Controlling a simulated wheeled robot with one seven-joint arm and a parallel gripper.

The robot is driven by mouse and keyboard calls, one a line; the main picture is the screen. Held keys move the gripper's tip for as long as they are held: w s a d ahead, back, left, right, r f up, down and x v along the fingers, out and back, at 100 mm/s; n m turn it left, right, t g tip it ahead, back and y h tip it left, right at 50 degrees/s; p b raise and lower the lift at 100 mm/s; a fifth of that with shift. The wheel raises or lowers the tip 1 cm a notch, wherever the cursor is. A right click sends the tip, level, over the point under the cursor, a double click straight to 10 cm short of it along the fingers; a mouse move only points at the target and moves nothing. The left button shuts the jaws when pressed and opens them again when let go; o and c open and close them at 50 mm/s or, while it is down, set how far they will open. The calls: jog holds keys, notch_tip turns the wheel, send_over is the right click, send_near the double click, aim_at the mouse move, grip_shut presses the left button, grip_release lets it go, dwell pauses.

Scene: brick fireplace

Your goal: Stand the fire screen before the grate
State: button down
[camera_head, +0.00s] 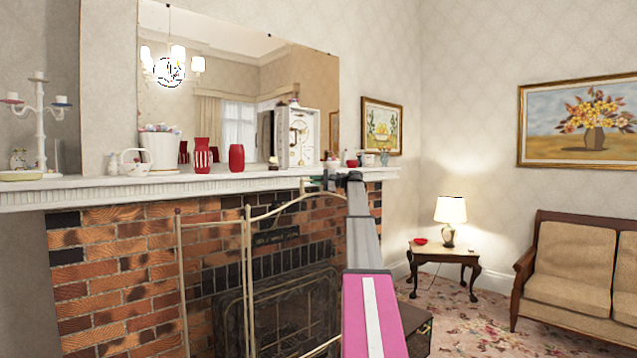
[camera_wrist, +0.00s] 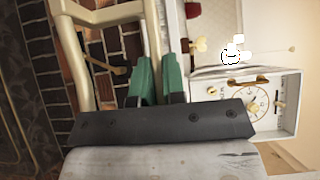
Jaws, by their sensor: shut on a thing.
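The fire screen (camera_head: 248,270) is a thin cream-gold frame with upright posts and a curved top rail. In the head view it stands in front of the brick fireplace, its panel see-through. My gripper (camera_head: 320,182) is at the upper right end of that rail, just below mantel height. In the wrist view its green fingers (camera_wrist: 158,78) are shut on a cream piece of the screen's frame (camera_wrist: 153,38). The dark grate (camera_head: 300,315) shows behind the screen, partly hidden by my arm. The screen's foot is out of view, so I cannot tell whether it touches the floor.
The white mantelpiece (camera_head: 110,190) runs close to my gripper and carries red vases (camera_head: 236,158), a white clock (camera_head: 297,138) and a candelabra (camera_head: 39,120). A dark box (camera_head: 417,325) sits right of my arm. A lamp table (camera_head: 443,252) and sofa (camera_head: 575,262) stand at right.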

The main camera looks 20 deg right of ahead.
jog(key=shift+w+a, duration=1.05)
jog(key=shift+w, duration=1.85)
notch_tip(320, 180, down, 35)
dwell(1.1)
jog(key=shift+f, duration=0.8)
dwell(1.7)
